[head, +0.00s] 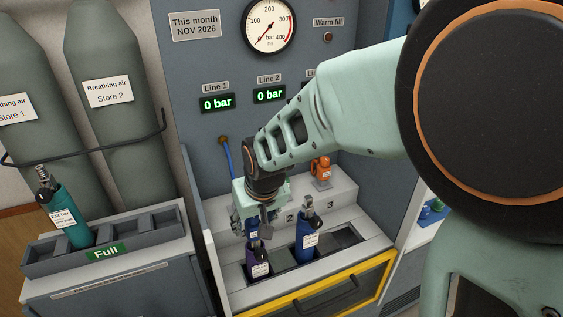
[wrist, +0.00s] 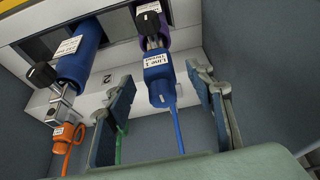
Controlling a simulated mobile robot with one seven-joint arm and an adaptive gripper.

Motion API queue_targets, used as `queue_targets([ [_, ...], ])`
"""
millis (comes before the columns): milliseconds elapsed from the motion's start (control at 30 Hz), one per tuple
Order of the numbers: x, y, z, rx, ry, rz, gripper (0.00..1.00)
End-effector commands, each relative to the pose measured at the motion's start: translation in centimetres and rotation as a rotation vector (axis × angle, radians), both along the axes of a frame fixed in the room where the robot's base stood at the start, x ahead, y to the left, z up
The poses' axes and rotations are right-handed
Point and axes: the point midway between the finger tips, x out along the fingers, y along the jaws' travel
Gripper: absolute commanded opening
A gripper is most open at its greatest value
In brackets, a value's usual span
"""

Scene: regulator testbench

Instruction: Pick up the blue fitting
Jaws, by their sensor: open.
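The blue fitting (wrist: 158,80), with a white "Line 1" label and a blue hose trailing from it, shows in the middle of the wrist view. It lines up with the valve of the purple cylinder (head: 258,256); I cannot tell whether they are joined. In the head view the blue fitting (head: 252,226) is partly hidden under my gripper. My gripper (wrist: 164,88) is open, one finger on each side of the fitting, with visible gaps. In the head view my gripper (head: 258,215) is low over the front bench.
A blue cylinder (head: 307,240) stands right of the purple one in the rack. An orange fitting (head: 321,170) sits on the step behind, near "3". A green hose (wrist: 122,148) shows by the left finger. A teal cylinder (head: 68,212) stands in the "Full" rack.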

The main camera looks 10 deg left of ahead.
Motion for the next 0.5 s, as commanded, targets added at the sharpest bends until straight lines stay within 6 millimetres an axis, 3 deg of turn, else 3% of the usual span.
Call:
queue_targets([
  [200, 1.1, 0.6, -2.4, 0.0, 0.002, -0.002, 0.49],
  [500, 1.4, 0.7, -3.0, 0.002, -0.001, -0.002, 0.49],
])
